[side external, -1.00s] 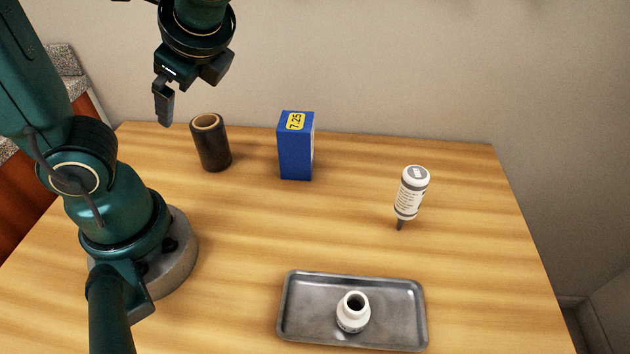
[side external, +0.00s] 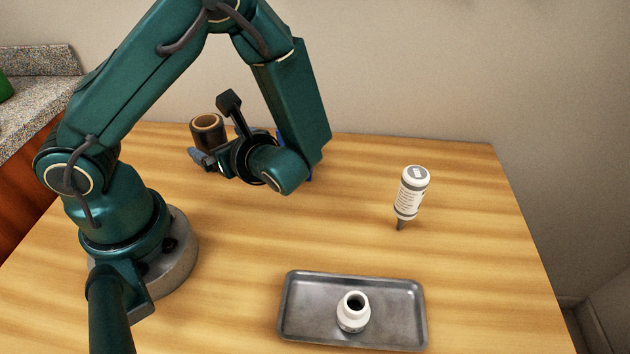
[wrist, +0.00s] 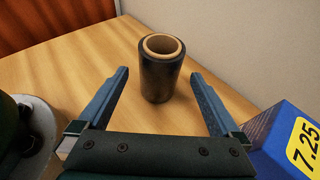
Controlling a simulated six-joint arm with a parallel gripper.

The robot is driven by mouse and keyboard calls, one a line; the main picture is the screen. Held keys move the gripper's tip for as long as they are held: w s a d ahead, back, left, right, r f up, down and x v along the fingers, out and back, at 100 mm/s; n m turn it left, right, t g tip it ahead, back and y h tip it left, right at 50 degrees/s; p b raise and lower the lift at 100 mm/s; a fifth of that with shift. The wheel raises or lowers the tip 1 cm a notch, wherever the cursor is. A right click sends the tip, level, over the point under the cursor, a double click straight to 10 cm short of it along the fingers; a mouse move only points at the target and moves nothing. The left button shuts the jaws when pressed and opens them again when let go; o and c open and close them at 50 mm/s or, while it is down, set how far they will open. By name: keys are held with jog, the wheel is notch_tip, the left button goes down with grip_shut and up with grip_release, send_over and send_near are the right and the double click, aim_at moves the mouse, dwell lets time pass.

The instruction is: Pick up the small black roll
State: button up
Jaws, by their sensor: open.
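The small black roll (wrist: 161,78) stands upright on the table, with a tan core showing at its top. In the wrist view it is just ahead of my gripper (wrist: 160,85), roughly centred between the two open fingers. The jaws are empty, and I cannot tell for sure whether the roll is partly between the fingertips. In the side view the roll (side external: 208,127) shows only its upper part; my gripper (side external: 203,158) is low beside it and hides its lower part.
A blue box (wrist: 285,140) marked 7.25 stands close to the right finger; my arm mostly hides it in the side view. A white bottle (side external: 411,192) stands nozzle-down at the right. A metal tray (side external: 300,330) at the front holds a small white jar (side external: 353,313). The table's centre is clear.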

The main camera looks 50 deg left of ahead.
aim_at(212, 145)
jog(key=shift+f, duration=0.75)
jog(key=shift+x, duration=2.6)
jog(key=c, duration=1.5)
